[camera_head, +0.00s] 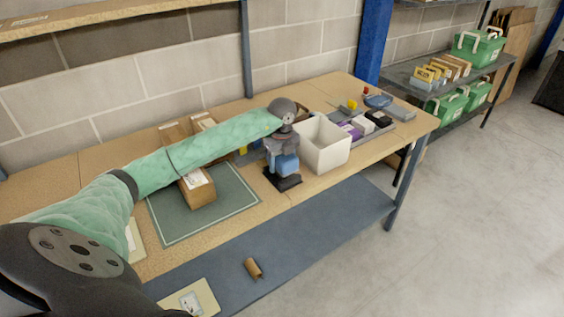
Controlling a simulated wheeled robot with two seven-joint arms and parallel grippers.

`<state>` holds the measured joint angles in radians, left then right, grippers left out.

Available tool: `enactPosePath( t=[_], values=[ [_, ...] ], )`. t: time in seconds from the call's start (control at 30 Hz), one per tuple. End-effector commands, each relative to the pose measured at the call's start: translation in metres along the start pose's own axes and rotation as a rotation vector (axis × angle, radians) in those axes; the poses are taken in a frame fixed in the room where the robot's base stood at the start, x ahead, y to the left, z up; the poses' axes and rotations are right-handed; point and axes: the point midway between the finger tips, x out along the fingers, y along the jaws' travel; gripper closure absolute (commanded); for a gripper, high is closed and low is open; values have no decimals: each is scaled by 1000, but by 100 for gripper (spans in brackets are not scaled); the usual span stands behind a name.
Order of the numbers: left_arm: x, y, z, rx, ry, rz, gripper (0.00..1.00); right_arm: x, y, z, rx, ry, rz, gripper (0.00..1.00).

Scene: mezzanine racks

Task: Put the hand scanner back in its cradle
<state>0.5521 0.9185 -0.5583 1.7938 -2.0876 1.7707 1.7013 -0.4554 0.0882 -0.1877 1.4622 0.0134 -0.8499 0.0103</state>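My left arm reaches in from the left across the workbench, its wrist bent down near the middle. My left gripper (283,150) points down at a blue and grey object that looks like the hand scanner (286,165). Directly below is a black base that looks like the cradle (284,182), on the bench beside the green mat. The scanner is at or just above this base; I cannot tell whether it is seated. The fingertips are small and partly hidden, so I cannot tell whether they grip it. My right gripper is out of view.
A white bin (320,145) stands just right of the scanner. A cardboard box (197,189) sits on the green mat (232,196), partly behind my arm. A grey tray (365,139) holds small boxes at the back right. A brown roll (253,268) lies on the lower shelf.

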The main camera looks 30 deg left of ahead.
Motion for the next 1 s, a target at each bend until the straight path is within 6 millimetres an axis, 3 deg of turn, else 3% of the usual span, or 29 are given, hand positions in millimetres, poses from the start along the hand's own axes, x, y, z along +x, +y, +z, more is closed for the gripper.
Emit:
enactPosePath(
  t=[1.0],
  values=[
    [19, 0, 0, 0, -1, -1, 69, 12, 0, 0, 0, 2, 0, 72]
  ],
)
